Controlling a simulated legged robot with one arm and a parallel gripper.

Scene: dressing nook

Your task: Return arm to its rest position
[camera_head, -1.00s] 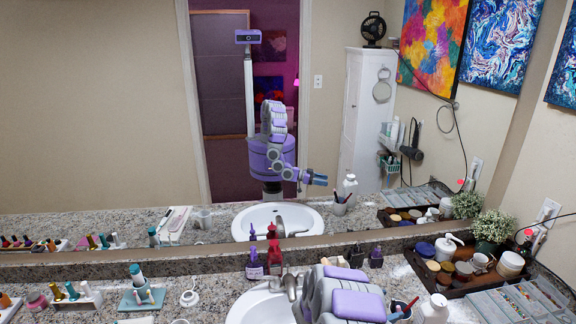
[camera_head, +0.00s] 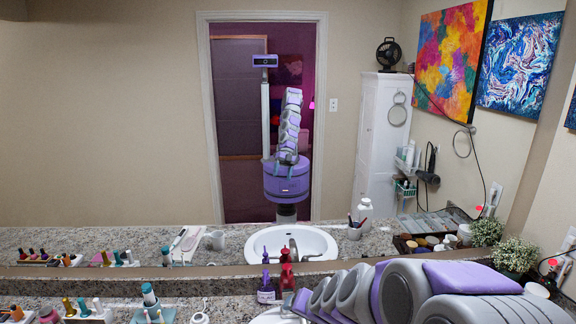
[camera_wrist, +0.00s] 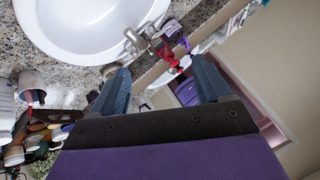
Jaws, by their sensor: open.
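My gripper (camera_wrist: 160,82) shows in the wrist view with its two blue fingers spread wide apart and nothing between them. Beyond the fingers are the counter, the faucet and the mirror. In the head view my purple and grey arm stretches across the lower right foreground, over the counter. I cannot make out the gripper clearly there. In the mirror my arm looks folded and upright above my purple base, with its end hard to tell.
A white sink (camera_wrist: 85,25) with a faucet (camera_wrist: 140,42) lies close by. A red bottle (camera_head: 286,270) and a purple bottle (camera_head: 265,288) stand beside it. Nail polishes (camera_head: 85,308) line the left counter. A plant (camera_head: 514,255) stands at the right.

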